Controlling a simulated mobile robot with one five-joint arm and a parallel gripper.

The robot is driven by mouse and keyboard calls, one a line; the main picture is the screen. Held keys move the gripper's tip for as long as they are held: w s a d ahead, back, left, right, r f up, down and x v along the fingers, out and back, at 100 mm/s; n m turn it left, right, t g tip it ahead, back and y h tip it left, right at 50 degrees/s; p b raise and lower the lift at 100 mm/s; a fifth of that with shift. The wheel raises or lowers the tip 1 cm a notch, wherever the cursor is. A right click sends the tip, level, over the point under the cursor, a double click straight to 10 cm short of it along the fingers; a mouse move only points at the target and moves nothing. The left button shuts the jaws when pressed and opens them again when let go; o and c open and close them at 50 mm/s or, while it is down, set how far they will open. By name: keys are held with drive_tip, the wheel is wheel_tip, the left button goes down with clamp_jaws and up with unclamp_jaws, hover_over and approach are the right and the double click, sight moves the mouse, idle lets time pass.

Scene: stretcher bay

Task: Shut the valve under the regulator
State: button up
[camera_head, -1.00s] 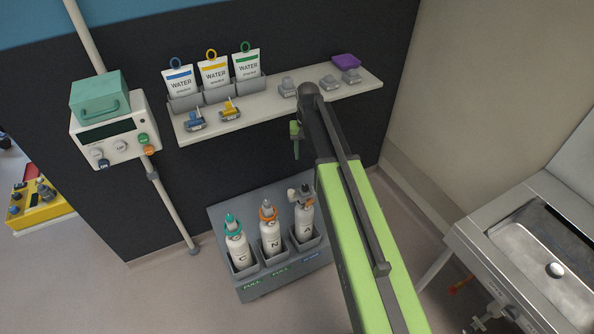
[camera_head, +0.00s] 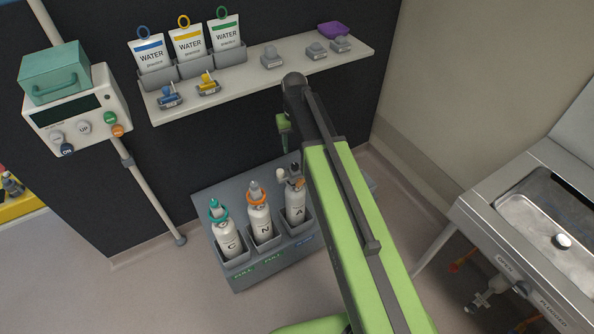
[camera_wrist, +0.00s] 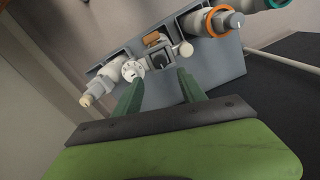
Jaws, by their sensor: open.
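The bottle marked A (camera_head: 296,207) stands upright in the right slot of a grey rack (camera_head: 262,262). Its regulator (camera_head: 290,178) sits on top, partly behind my arm in the head view. In the wrist view the regulator shows a round white gauge (camera_wrist: 132,70), a dark square block, a pale round knob (camera_wrist: 186,49) and a small orange piece (camera_wrist: 152,37). Which part is the valve is unclear. My gripper (camera_wrist: 158,90) is open and empty, its green fingers pointing at the regulator. I see no contact. In the head view my gripper (camera_head: 284,128) hangs above the bottle.
Bottles C (camera_head: 227,240) with a teal ring and N (camera_head: 260,220) with an orange ring stand left of A. A wall shelf (camera_head: 245,90) with water pouches and clips is above. A metal sink unit (camera_head: 500,215) stands right. A pole (camera_head: 150,190) stands left.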

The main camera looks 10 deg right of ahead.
sight(295, 165)
wheel_tip(295, 165, down, 9)
drive_tip(key=b, duration=0.7)
drive_tip(key=shift+f+b, duration=0.1)
drive_tip(key=shift+b, duration=0.2)
clamp_jaws()
